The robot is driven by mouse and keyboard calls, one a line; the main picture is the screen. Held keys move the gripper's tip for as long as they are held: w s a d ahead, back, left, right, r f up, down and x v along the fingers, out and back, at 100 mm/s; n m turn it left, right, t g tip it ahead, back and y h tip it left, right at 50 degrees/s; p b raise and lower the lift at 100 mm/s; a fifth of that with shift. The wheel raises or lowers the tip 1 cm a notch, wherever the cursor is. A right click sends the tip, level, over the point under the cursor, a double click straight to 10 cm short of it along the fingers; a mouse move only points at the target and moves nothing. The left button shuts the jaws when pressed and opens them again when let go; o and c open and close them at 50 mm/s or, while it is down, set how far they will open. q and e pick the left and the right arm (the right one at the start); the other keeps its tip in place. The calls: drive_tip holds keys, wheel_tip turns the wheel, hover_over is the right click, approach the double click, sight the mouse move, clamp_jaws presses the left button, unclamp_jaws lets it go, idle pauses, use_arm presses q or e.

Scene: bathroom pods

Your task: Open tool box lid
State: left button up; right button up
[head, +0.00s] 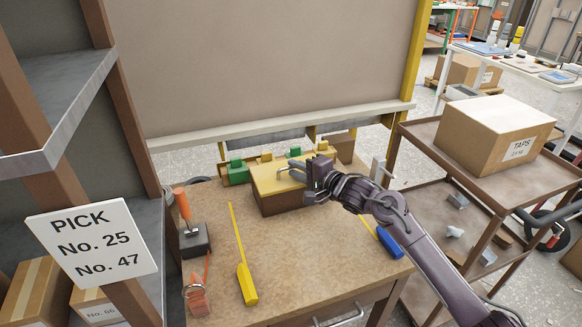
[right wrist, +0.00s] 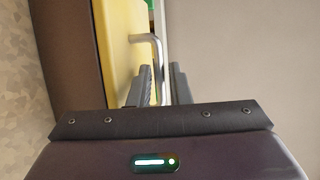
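The tool box (head: 285,203) stands near the back of the workbench, with brown sides and a yellow lid (head: 268,181) that looks closed. A bent metal handle (head: 290,168) sits on the lid. My right gripper (head: 314,178) is at the right part of the lid, by the handle. In the right wrist view the yellow lid (right wrist: 118,50) is left of the fingers. The handle (right wrist: 158,62) runs down between the two parted fingertips (right wrist: 162,82), with a gap visible on its right. My left gripper is not in view.
A yellow tool (head: 246,284), a blue tool (head: 390,243) and an orange-handled tool in a dark block (head: 194,240) are on the workbench (head: 310,265). A cart with a cardboard box (head: 490,130) stands at right. A shelf with a sign (head: 92,243) is at left.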

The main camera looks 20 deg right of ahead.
drive_tip(key=shift+w+a+f, duration=0.1)
drive_tip(key=shift+w+a, duration=0.2)
drive_tip(key=shift+w, duration=0.35)
drive_tip(key=shift+w+a, duration=0.15)
drive_tip(key=shift+w, duration=0.1)
drive_tip(key=shift+w+f, duration=0.1)
drive_tip(key=shift+c, duration=1.3)
clamp_jaws()
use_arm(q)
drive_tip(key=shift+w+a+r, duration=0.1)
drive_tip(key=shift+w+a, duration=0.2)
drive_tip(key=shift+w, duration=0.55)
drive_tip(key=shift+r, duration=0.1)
use_arm(e)
drive_tip(key=shift+a, duration=0.1)
